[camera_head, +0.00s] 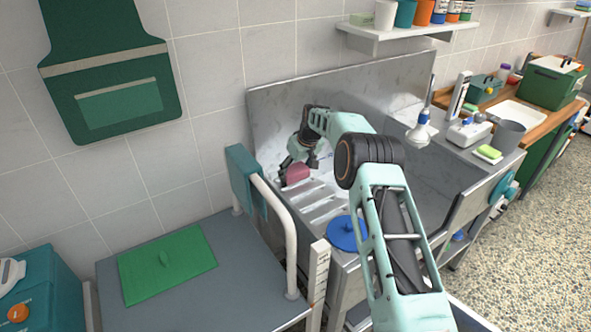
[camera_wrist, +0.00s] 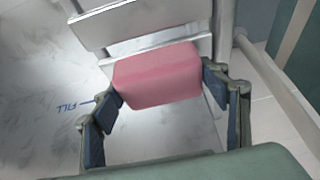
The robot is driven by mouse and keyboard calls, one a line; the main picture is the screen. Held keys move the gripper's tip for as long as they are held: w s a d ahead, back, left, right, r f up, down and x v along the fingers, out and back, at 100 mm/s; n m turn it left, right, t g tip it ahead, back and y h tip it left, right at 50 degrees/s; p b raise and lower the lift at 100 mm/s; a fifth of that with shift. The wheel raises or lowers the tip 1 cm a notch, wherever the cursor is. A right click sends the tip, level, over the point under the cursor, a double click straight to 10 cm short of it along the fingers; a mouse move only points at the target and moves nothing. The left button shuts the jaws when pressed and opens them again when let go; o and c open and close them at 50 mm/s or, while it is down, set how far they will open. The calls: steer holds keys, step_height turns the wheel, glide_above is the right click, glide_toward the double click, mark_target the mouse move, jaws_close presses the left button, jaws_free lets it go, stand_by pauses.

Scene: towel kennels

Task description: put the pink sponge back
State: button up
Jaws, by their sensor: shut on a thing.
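The pink sponge (camera_wrist: 157,76) is a block held between the two fingers of my gripper (camera_wrist: 160,88) in the wrist view. My gripper is shut on it, with one dark finger pad at each side. In the head view the pink sponge (camera_head: 297,173) shows at the end of my arm, over the left part of the steel tub, near its slatted rack (camera_head: 325,203). In the wrist view a metal ledge (camera_wrist: 150,20) lies just beyond the sponge. I cannot tell whether the sponge touches it.
The steel tub's back wall (camera_head: 270,110) stands close behind my gripper. A white rail with a teal towel (camera_head: 243,178) is at its left. A blue round object (camera_head: 346,232) lies at the tub's front. A green cloth (camera_head: 165,263) lies on the grey table.

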steer(key=shift+f, duration=0.2)
steer(key=o, duration=1.1)
steer(key=shift+r, duration=0.1)
steer(key=shift+r, duration=0.3)
steer(key=b+v, duration=0.1)
steer(key=v, duration=1)
steer(key=shift+s+d+r+b, duration=0.2)
steer(key=shift+r+b, duration=0.1)
steer(key=shift+b, duration=0.05)
